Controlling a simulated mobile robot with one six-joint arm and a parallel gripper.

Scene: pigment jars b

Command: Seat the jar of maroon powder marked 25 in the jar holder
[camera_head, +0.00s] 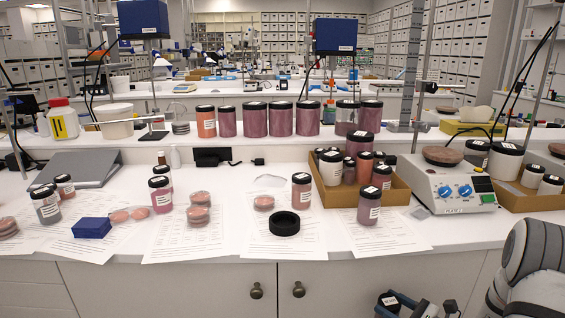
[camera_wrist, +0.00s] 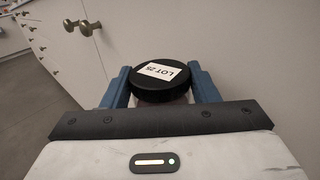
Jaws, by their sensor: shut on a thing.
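The jar marked LOT 25 (camera_wrist: 160,82) has a black lid with a white label. My gripper (camera_wrist: 162,88) is shut on it, with one blue finger on each side. The lid faces the wrist camera and hides nearly all the powder. In the head view the held jar (camera_head: 389,301) shows at the bottom edge, with my gripper (camera_head: 405,304) beside it, in front of the cabinets and below the counter top. The jar holder, a black ring (camera_head: 284,231), lies on a paper sheet near the counter's front edge and looks empty. It is apart from the jar, up and to the left.
A jar (camera_head: 301,192) stands just behind the ring's right side, and another jar (camera_head: 369,207) stands farther right. A cardboard tray (camera_head: 400,190) of jars and a hotplate (camera_head: 452,185) are to the right. A blue box (camera_head: 91,228) lies left. Cabinet knobs (camera_head: 299,290) stick out below.

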